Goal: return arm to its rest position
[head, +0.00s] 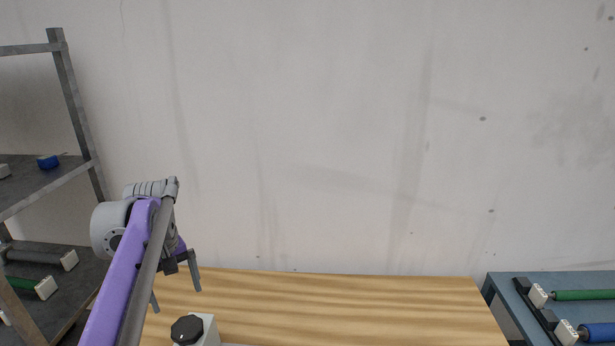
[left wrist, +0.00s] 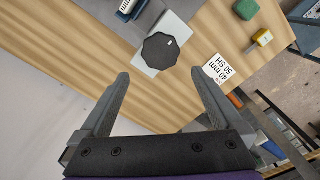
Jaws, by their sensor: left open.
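My left arm comes in from the left in the head view, purple and grey. My left gripper (head: 175,287) hangs over the left end of the wooden table (head: 340,300), its two fingers apart. In the left wrist view the left gripper (left wrist: 163,85) shows wide-spread fingers with nothing between them. A grey-white block with a black knob (head: 187,329) stands on the table just to the right of the gripper in the head view. The black knob (left wrist: 160,50) lies beyond the fingertips in the left wrist view. My right gripper is in neither view.
A metal shelf rack (head: 72,100) stands at the left with rollers on it. A blue-grey bench (head: 505,292) with green and blue rollers is at the right. A printed white card (left wrist: 218,69), a green block (left wrist: 245,9) and a yellow block (left wrist: 262,38) show in the left wrist view.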

